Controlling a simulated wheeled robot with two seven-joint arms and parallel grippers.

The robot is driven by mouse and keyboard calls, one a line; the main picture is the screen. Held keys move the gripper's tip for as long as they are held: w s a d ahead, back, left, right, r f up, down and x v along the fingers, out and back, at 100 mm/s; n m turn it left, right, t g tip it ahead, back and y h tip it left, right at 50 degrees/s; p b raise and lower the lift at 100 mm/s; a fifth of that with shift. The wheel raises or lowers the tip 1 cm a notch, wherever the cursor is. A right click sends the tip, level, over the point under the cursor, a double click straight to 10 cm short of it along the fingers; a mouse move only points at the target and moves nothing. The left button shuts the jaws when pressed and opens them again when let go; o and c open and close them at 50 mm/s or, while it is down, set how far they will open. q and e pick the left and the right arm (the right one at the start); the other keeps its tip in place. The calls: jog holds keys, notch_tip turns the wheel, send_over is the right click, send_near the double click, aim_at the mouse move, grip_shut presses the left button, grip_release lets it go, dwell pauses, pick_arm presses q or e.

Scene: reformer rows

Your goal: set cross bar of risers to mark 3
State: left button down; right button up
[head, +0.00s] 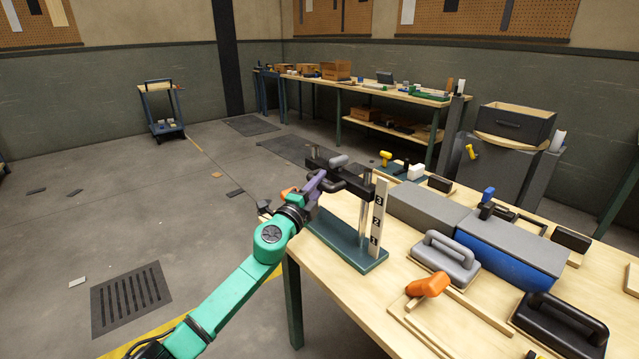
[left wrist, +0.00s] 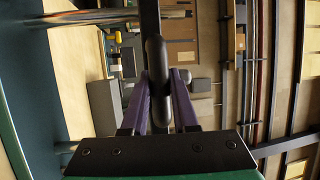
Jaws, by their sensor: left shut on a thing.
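The risers stand on a green base (head: 345,243) at the table's near left corner, with two upright metal posts (head: 362,218). A black cross bar (head: 338,171) spans the posts near their top. A white scale (head: 378,222) with marks 3, 2 and 1 from top to bottom stands beside it. The bar's near end looks level with or slightly above mark 3; the exact height is hard to tell. My left gripper (head: 322,179), with purple fingers, is shut on the bar's black handle (left wrist: 157,85), which shows between the fingers in the left wrist view. My right gripper is not in view.
Right of the risers lie a grey block (head: 426,210), a blue block (head: 510,250), a grey handled tool (head: 445,258), an orange-handled piece (head: 428,285) and a black handled tool (head: 560,328). A long workbench (head: 350,83) stands behind. Open floor lies left.

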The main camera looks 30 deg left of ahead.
pick_arm(q)
jog(key=shift+a+r, duration=0.1)
jog(key=shift+r, duration=0.3)
jog(key=c, duration=0.7)
grip_release()
jog(key=shift+f, duration=0.15)
jog(key=shift+s+f, duration=0.15)
jog(key=shift+s, duration=0.3)
jog(key=s, duration=0.4)
jog(key=s+d+f+b, duration=0.1)
jog(key=s, duration=0.4)
jog(key=s+f+b, duration=0.1)
jog(key=s, duration=0.3)
jog(key=shift+s+d, duration=0.2)
jog(key=shift+d, duration=0.05)
